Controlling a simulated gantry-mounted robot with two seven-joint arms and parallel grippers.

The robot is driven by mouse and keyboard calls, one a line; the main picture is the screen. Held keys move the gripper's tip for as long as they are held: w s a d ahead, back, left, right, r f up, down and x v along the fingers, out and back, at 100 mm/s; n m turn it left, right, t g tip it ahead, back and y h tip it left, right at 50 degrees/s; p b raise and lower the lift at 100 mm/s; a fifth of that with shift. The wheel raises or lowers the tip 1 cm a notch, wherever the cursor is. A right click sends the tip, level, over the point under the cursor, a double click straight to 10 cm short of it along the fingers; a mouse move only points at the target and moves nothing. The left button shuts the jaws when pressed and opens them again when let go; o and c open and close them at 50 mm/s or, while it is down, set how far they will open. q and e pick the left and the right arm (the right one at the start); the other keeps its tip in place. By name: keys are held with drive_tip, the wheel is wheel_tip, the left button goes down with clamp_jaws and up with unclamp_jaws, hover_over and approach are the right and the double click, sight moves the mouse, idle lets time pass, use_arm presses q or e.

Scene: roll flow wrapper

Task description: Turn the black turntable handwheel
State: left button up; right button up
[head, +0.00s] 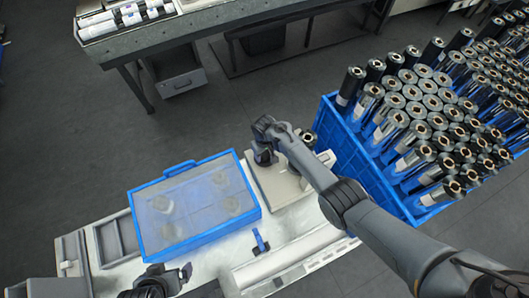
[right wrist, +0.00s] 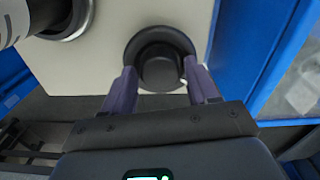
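The black turntable handwheel (right wrist: 160,45) is a dark round disc with a raised knob, on a pale flat panel in the right wrist view. My right gripper (right wrist: 160,68) is open, with one finger on each side of the handwheel's near part. I cannot tell whether the fingers touch it. In the head view my right gripper (head: 264,152) is over the beige panel (head: 285,193), and it and my arm mostly hide the handwheel. My left gripper (head: 168,277) looks open and empty at the bottom of the head view, away from the handwheel.
A blue tray with a clear cover (head: 200,240) stands left of the panel. A blue crate (head: 340,130) full of upright film rolls stands to the right. A small blue-handled item (head: 260,241) lies on the machine top. A roll end (right wrist: 18,20) is near the right gripper.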

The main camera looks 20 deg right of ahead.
drive_tip(key=shift+o, duration=0.9)
drive_tip(key=shift+r, duration=0.55)
wheel_tip(320, 180, up, 10)
drive_tip(key=p, duration=0.2)
drive_tip(key=shift+f+p, duration=0.15)
drive_tip(key=shift+p, duration=0.25)
